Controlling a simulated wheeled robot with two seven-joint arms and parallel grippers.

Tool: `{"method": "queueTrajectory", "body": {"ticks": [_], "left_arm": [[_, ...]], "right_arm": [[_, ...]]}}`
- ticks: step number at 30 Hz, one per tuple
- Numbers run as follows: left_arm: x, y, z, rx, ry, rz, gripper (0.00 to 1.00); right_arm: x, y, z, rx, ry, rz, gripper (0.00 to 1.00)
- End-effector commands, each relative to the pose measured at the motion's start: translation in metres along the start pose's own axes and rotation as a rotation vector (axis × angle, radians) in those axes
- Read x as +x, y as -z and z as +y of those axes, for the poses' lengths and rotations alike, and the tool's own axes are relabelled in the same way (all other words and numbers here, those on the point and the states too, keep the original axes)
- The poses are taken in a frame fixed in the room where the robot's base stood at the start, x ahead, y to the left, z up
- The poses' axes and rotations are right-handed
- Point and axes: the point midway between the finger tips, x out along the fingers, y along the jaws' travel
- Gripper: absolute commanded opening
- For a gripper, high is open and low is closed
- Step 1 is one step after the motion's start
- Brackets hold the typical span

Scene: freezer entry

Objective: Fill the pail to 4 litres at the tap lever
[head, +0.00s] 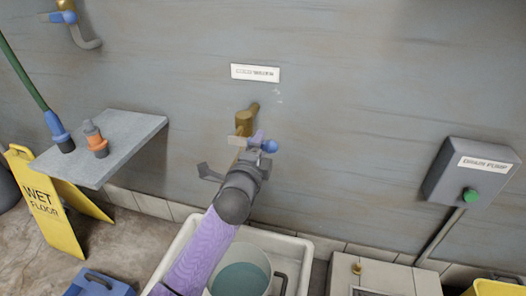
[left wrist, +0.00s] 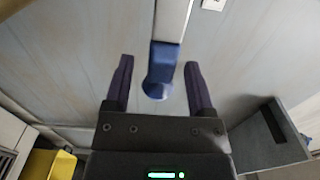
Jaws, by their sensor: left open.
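The brass tap (head: 244,123) comes out of the wall, with its blue-ended lever (head: 269,146) beside my left gripper (head: 233,158). In the left wrist view, the lever's blue end (left wrist: 162,68) lies between the two spread fingers of the gripper (left wrist: 158,72), with gaps on both sides. The gripper is open and holds nothing. The pale pail (head: 262,257) stands in the white basin (head: 302,246) below, with blue-green water (head: 240,279) in it. My purple arm hides part of the pail, and its level marks cannot be read. My right gripper is out of view.
A grey wall shelf (head: 128,130) at the left holds an orange-and-grey item (head: 95,140). A yellow wet-floor sign (head: 50,205) stands below it. A grey box with a green button (head: 470,195) is on the wall at the right.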

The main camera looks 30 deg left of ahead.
Motion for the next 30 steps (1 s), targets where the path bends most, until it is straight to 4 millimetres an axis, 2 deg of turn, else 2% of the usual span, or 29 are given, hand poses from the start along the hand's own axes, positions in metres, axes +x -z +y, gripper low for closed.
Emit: {"method": "queueTrajectory", "body": {"ticks": [4,11,14,21,22,30], "left_arm": [[0.0118,-0.0002,0.0016,-0.001,-0.001,0.0,0.71],[0.0131,-0.0001,-0.0008,-0.001,-0.001,0.0,0.71],[0.013,-0.0001,-0.0006,-0.001,-0.001,0.0,0.54],[0.0128,-0.0001,-0.0004,-0.002,-0.001,0.0,0.03],[0.0128,0.0,-0.0003,-0.002,-0.001,0.0,0.0],[0.0128,0.0,0.0,-0.002,-0.001,0.0,0.0]], "right_arm": [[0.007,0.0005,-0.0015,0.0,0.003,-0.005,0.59],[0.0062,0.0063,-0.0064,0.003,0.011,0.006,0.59],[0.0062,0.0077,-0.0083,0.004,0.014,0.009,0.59],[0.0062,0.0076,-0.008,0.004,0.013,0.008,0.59],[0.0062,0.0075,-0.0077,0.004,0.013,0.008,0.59],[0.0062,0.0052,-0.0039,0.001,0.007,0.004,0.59]]}}
